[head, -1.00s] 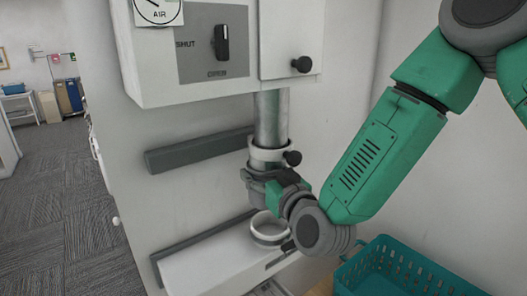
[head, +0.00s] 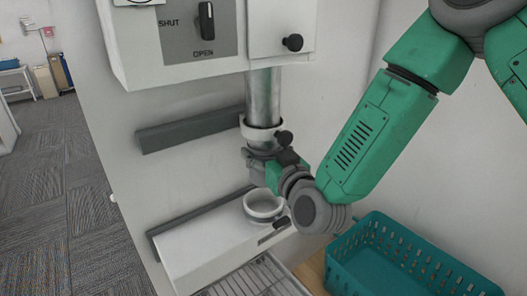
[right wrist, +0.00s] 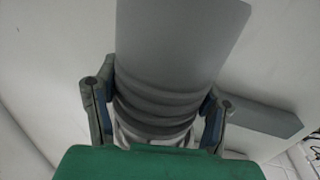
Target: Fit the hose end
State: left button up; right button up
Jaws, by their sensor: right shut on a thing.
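My right gripper (head: 262,165) is just below the white collar (head: 262,132) on the metal pipe (head: 263,97) under the white wall cabinet. In the right wrist view, its two fingers (right wrist: 155,112) are shut around the grey hose end (right wrist: 180,45), which has a ribbed part between the fingers and a smooth sleeve beyond. In the head view the hose end (head: 257,153) is mostly hidden by my gripper. It is at the pipe's lower end; I cannot tell whether it is seated on the pipe. The collar has a black knob (head: 285,138). My left gripper is out of view.
A white ring (head: 264,206) stands on a white ledge (head: 205,250) below my gripper. A slatted tray (head: 255,280) lies in front of it. A teal basket (head: 410,262) stands at the lower right. The cabinet (head: 130,60) carries a black SHUT/OPEN handle (head: 206,22).

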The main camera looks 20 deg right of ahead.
jog(key=shift+f, duration=0.55)
jog(key=f+b, duration=0.1)
jog(key=f, duration=0.1)
jog(key=a+f+b, duration=0.1)
jog(key=b, duration=0.1)
jog(key=shift+f, duration=0.35)
jog(key=shift+d+f, duration=0.15)
jog(key=shift+f, duration=0.05)
jog(key=shift+d, duration=0.1)
jog(key=shift+d, duration=0.1)
jog(key=shift+s+a, duration=0.1)
jog(key=shift+a, duration=0.2)
jog(key=shift+d, duration=0.2)
jog(key=shift+f+b, duration=2.25)
jog(key=shift+f, duration=0.35)
